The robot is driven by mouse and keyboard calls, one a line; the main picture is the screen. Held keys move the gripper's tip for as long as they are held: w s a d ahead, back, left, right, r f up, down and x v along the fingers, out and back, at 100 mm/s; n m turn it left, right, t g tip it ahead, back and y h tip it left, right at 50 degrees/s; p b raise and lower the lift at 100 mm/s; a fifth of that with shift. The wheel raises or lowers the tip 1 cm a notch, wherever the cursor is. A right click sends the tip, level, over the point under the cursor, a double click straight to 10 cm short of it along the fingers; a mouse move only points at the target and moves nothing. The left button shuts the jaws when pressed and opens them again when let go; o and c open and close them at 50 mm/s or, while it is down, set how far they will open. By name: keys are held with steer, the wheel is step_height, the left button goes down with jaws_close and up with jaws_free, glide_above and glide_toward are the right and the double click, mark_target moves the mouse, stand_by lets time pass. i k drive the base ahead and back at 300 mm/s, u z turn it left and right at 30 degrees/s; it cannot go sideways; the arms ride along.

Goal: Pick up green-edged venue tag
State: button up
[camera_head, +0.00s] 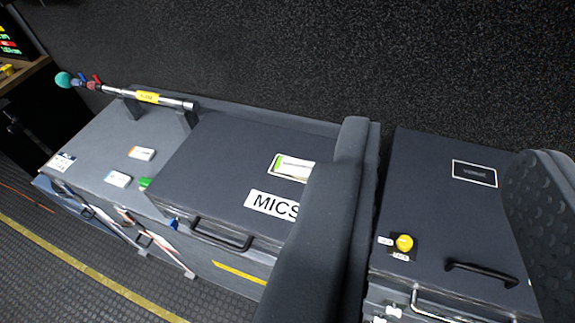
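The green-edged venue tag (291,168) is a small white card with a green left edge. It lies on the dark lid of the case marked MICS (225,165). Its right end is hidden behind the left finger of my gripper (450,143). My gripper is open, with its two dark grey fingers wide apart and nothing between them. The tag is outside the fingers, to the left of the left finger.
A dark case (430,190) with a black white-bordered label (475,174) and a yellow knob (404,242) shows between the fingers. A grey case (110,150) at left carries small cards. A silver pole (172,102) lies behind.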

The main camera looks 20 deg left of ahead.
mark_target(295, 167)
steer(key=i, duration=0.85)
steer(key=z, duration=0.05)
